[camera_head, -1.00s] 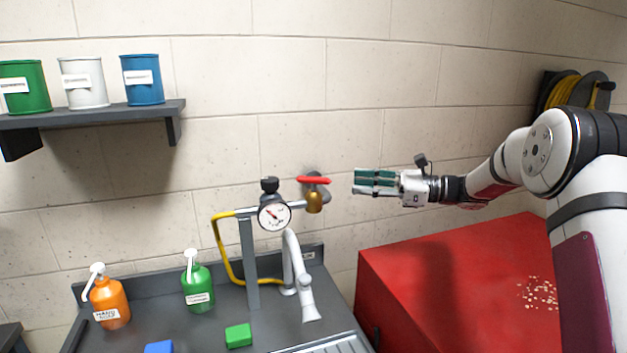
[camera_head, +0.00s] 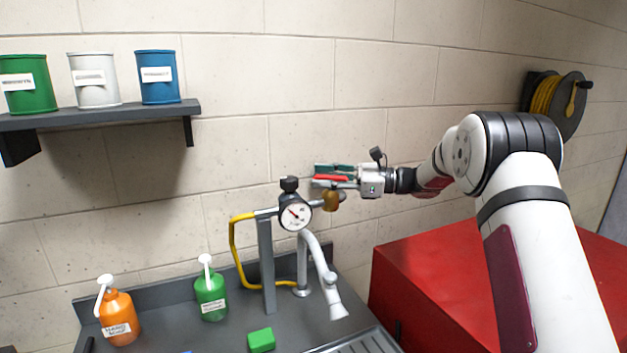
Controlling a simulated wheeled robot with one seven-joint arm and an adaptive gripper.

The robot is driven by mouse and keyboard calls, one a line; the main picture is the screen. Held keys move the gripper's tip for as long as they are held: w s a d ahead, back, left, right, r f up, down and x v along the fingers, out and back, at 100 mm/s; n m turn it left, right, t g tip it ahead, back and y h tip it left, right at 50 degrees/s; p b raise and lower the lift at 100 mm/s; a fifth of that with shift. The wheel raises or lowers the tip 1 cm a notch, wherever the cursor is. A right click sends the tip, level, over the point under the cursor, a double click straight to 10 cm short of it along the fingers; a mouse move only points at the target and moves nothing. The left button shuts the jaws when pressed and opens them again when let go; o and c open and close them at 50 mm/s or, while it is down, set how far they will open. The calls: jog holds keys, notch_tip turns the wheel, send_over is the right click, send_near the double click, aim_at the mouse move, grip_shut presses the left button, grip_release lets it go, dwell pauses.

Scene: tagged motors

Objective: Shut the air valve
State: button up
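The air valve has a brass body (camera_head: 331,201) and a red lever handle (camera_head: 330,178) that points to the left, along the pipe. It sits on the wall pipe to the right of a round pressure gauge (camera_head: 295,216). My gripper (camera_head: 332,174) reaches in from the right at the height of the handle. Its green-padded fingers lie above and below the red handle in the picture, with a gap between them. I cannot tell whether either finger touches the handle.
A dark shelf (camera_head: 100,117) with cans hangs at the upper left. Below are a grey sink counter (camera_head: 225,335), an orange bottle (camera_head: 118,318), a green bottle (camera_head: 211,293), a green block (camera_head: 261,340) and a faucet (camera_head: 320,270). A red cabinet (camera_head: 420,275) stands under my arm.

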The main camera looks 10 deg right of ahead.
grip_shut()
jog(key=shift+t+p, duration=0.3)
jog(key=m+t+h+p, duration=0.1)
jog(key=m+t, duration=0.1)
jog(key=shift+r+t+p, duration=0.15)
jog(key=shift+t+p, duration=0.15)
jog(key=shift+p, duration=0.1)
jog(key=m+t+h+p, duration=0.3)
jog(key=t, duration=0.1)
jog(key=shift+w+d+m, duration=0.1)
jog(key=shift+m, duration=0.2)
jog(key=m+t+h+p, duration=0.1)
jog(key=t+h, duration=0.1)
jog(key=m+t+h+p, duration=0.1)
jog(key=m+h, duration=0.1)
jog(key=shift+w+d+t, duration=0.1)
jog(key=shift+w+t, duration=0.1)
jog(key=shift+t, duration=0.2)
jog(key=shift+w+d+m+t+h+p, duration=0.15)
jog(key=shift+m+t+h+p, duration=0.3)
jog(key=shift+m+h, duration=0.5)
jog(key=shift+w+d+m+t+h+p, duration=0.15)
jog(key=shift+m+t+h+p, duration=0.4)
jog(key=shift+h, duration=1)
